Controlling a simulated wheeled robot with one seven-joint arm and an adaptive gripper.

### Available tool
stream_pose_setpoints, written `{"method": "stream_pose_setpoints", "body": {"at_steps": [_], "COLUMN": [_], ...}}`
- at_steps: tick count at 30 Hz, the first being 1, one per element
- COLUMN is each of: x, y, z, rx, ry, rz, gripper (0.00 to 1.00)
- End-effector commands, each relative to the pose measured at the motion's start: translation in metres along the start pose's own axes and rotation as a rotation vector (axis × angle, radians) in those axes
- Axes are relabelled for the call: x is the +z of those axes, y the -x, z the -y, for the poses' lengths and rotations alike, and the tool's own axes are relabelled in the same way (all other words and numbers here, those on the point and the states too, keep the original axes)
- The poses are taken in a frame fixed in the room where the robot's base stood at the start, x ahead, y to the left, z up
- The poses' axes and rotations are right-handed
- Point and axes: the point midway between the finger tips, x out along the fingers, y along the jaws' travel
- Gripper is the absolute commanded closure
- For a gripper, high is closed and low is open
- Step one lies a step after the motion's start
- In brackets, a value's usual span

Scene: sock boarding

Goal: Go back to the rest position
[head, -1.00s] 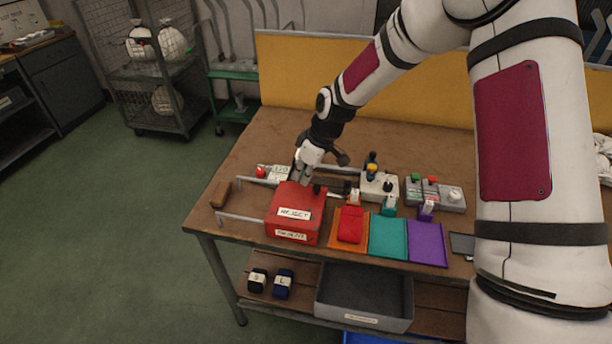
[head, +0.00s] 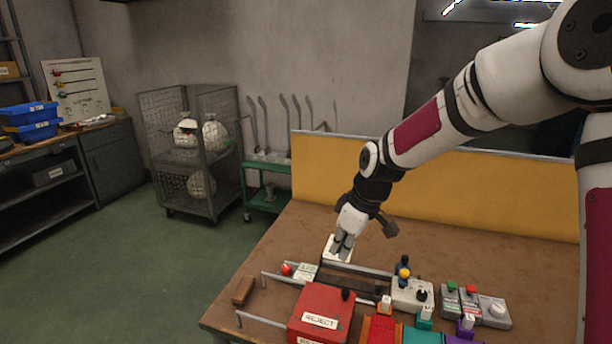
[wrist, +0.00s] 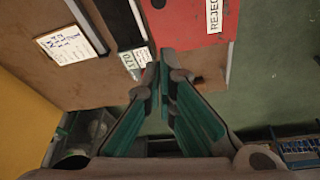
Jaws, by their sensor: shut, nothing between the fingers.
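My gripper (head: 343,246) is above the back left part of the wooden table (head: 300,222), behind the red reject box (head: 322,308). Its fingers point down and hold nothing. In the wrist view the fingertips (wrist: 166,62) are close together, with the red reject box (wrist: 197,22) beyond them at the top. A white label card (head: 330,253) lies on the table just by the fingers in the head view. It also shows in the wrist view (wrist: 72,42), apart from the fingers.
A yellow partition (head: 450,190) runs along the table's back edge. A wooden block (head: 243,290), metal rails, a control box (head: 412,293) and grey button boxes (head: 475,305) stand around the red box. A wire cage cart (head: 190,150) and green trolley (head: 266,196) stand to the left.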

Motion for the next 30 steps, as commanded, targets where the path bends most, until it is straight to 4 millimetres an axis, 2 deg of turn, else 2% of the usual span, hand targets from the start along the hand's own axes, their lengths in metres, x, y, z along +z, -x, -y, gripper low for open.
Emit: {"method": "stream_pose_setpoints", "body": {"at_steps": [1,9,18,24,30], "x": [0.005,0.050,0.109,0.151,0.188], "y": [0.016,0.097,0.172,0.205,0.217], "z": [0.006,0.044,0.100,0.143,0.180], "rx": [0.025,0.159,0.285,0.331,0.334], "ry": [-0.015,-0.202,-0.463,-0.650,-0.810], "rz": [0.019,0.101,0.092,0.034,-0.036], "gripper": [1.00,1.00,1.00,1.00,1.00]}}
